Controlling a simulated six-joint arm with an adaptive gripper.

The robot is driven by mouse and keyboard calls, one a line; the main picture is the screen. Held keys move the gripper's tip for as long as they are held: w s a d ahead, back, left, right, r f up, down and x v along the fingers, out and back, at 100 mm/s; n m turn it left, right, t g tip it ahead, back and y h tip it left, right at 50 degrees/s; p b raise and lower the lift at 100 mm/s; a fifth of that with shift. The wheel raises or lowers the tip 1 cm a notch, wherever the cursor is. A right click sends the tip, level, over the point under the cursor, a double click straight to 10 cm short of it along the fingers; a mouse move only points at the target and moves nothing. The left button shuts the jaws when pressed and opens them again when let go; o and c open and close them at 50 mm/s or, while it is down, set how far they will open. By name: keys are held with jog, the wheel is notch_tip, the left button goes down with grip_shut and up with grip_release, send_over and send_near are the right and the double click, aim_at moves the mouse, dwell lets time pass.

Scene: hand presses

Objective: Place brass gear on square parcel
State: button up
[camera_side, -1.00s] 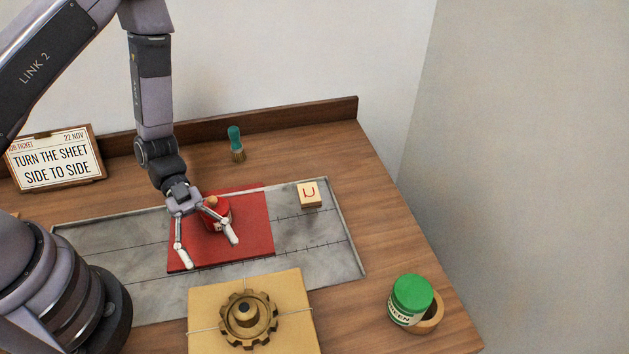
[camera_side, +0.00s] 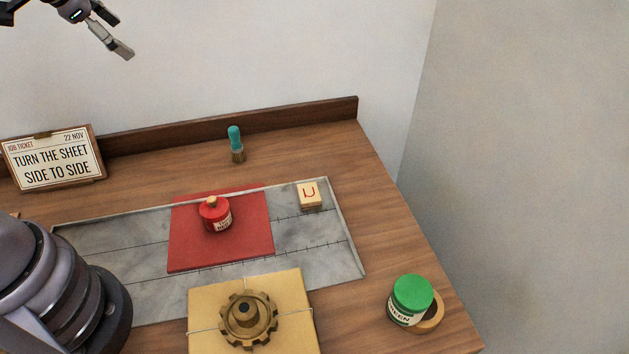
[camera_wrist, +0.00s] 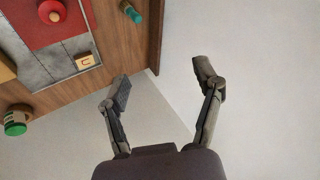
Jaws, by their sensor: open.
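The brass gear (camera_side: 248,321) lies flat on top of the square parcel (camera_side: 206,291), a tan package tied with string at the front of the bench. The parcel's edge also shows at the left of the wrist view (camera_wrist: 5,70). My gripper (camera_wrist: 163,80) is open and empty, with bare wall between its fingers in the wrist view. In the side view it is high at the upper left, partly out of frame, well away from the gear and parcel.
A red bottle (camera_side: 215,216) stands on a red sheet (camera_side: 245,245) on the grey slab (camera_side: 310,265). A stamp block (camera_side: 310,195) is at its right. A green-lidded jar (camera_side: 409,299) rests on a wooden ring (camera_side: 433,318). A brush (camera_side: 236,145) and a job ticket (camera_side: 55,160) stand behind.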

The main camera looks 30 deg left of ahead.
jog(key=s+d+r+n+g+h, duration=0.1)
jog(key=s+r+n, duration=0.1)
jog(key=s, duration=0.5)
jog(key=s+d+r+n+h, duration=0.1)
jog(key=s+n, duration=0.3)
jog(key=s, duration=0.4)
jog(key=shift+s+d+r+g, duration=0.25)
jog(key=shift+d+r+g, duration=0.2)
jog(key=shift+d, duration=0.2)
